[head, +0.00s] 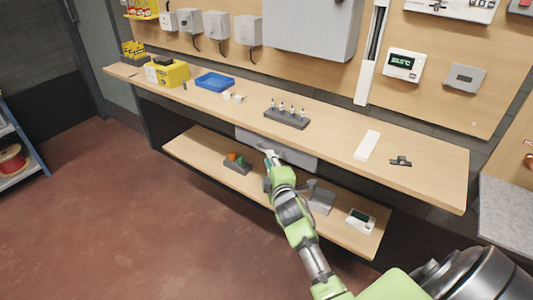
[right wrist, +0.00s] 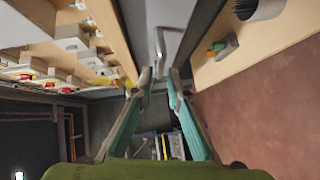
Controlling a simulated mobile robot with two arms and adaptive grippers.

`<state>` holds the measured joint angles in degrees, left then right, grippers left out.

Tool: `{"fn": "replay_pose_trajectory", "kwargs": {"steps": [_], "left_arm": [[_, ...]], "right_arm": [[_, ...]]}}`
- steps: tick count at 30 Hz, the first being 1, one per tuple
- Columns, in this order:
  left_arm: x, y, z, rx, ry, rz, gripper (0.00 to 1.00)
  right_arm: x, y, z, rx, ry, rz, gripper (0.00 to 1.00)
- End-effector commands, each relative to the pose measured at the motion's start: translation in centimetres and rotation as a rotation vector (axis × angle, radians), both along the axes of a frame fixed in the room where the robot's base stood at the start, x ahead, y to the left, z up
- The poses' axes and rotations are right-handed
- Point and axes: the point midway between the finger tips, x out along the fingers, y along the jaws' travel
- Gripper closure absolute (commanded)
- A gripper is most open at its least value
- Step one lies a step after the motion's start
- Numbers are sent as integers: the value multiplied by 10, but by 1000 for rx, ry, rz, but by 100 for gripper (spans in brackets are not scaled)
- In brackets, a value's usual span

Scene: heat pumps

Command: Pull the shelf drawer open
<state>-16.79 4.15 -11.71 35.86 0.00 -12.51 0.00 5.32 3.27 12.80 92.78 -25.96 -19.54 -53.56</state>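The grey shelf drawer (head: 301,158) sits under the wooden bench top, and its front looks close to the bench edge. Its grey front also shows at the top of the right wrist view (right wrist: 168,14). A thin metal handle (right wrist: 160,42) stands out from that front. My left gripper is not in view.
The bench top (head: 330,128) above holds a blue tray (head: 215,82), a dark rack (head: 286,119) and a white strip (head: 367,145). The lower shelf (head: 205,153) carries a small block with orange and green parts (head: 237,163) and a white meter (head: 361,220). The red floor in front is clear.

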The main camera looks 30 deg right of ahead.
Motion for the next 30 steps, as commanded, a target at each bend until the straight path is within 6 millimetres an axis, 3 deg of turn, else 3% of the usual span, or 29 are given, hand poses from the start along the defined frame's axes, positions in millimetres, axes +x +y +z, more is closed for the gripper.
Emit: {"fn": "replay_pose_trajectory", "kwargs": {"steps": [4,10,21,24,30], "left_arm": [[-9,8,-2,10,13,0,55],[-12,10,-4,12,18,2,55],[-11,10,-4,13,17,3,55],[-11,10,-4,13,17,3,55],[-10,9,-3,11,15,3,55]], "right_arm": [[25,-10,-3,0,-1,0,85],[42,-17,-7,0,0,0,85],[47,-19,-8,0,0,0,85],[47,-19,-8,-1,0,0,100],[46,-18,-8,0,1,0,100]]}}
